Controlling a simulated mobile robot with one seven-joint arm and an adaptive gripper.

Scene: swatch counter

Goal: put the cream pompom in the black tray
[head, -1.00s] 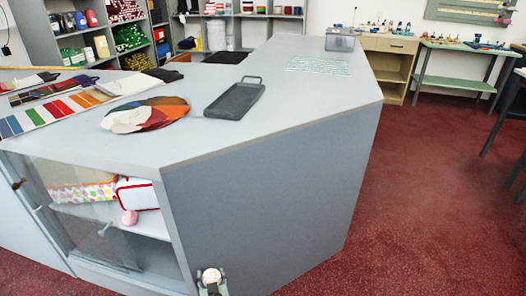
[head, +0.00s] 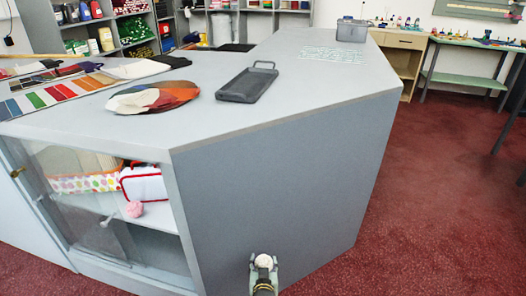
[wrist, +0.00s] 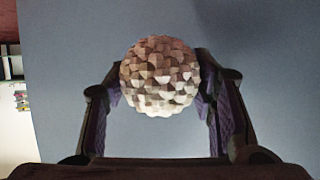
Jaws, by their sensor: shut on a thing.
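My gripper (head: 264,270) is at the bottom of the head view, low in front of the counter's grey side panel. It is shut on the cream pompom (head: 264,261), a round, pale ball. In the wrist view the pompom (wrist: 160,76) has a faceted surface and sits between the two dark fingers of my gripper (wrist: 160,85). The black tray (head: 246,84) lies on the counter top, with a handle at its far end. It looks empty. The gripper is well below the level of the tray.
The counter (head: 310,95) has a corner edge facing me. A color-swatch fan (head: 152,97) lies left of the tray, and a grey container (head: 351,30) stands farther back. Red carpet at right is clear.

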